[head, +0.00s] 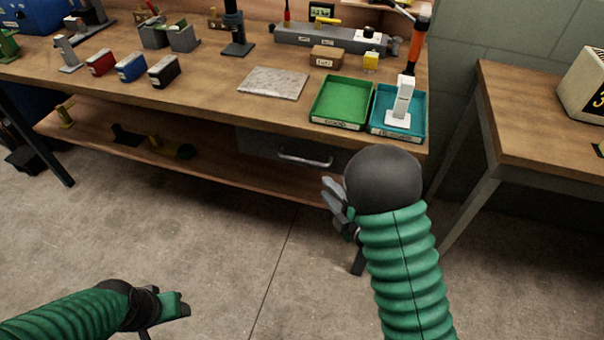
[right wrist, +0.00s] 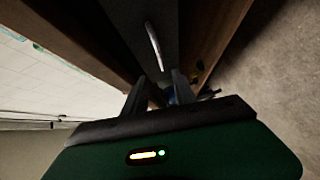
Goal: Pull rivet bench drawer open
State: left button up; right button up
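The rivet bench (head: 215,110) has a dark grey drawer (head: 262,143) under its top, below the trays. The drawer looks shut. Its pale bar handle (head: 305,160) runs across the front; it also shows in the right wrist view (right wrist: 153,45), ahead of the fingers. My right gripper (head: 334,203) is in front of and below the handle, apart from it. In the right wrist view its two fingers (right wrist: 158,90) stand apart with nothing between them. My left gripper (head: 180,305) is low at the left, over the floor, far from the drawer; its finger gap is unclear.
On the bench top are a green tray (head: 340,101), a teal tray (head: 385,130) with a white tool in it, a grey mat (head: 273,83) and several small boxes. A lower wooden shelf (head: 215,175) lies under the drawer. Another table (head: 545,125) stands at right. The front floor is clear.

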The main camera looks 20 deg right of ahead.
aim_at(307, 165)
jog(key=d+b+x, duration=0.1)
jog(key=x, duration=1.2)
jog(key=shift+w+f, duration=0.15)
jog(key=shift+c, duration=0.5)
jog(key=shift+a, duration=0.15)
jog(key=c, duration=0.5)
jog(key=shift+a, duration=0.1)
grip_shut()
pick_arm(q)
jog(key=shift+w+d+f, duration=0.1)
jog(key=shift+d+f, duration=0.35)
jog(key=shift+f, duration=0.2)
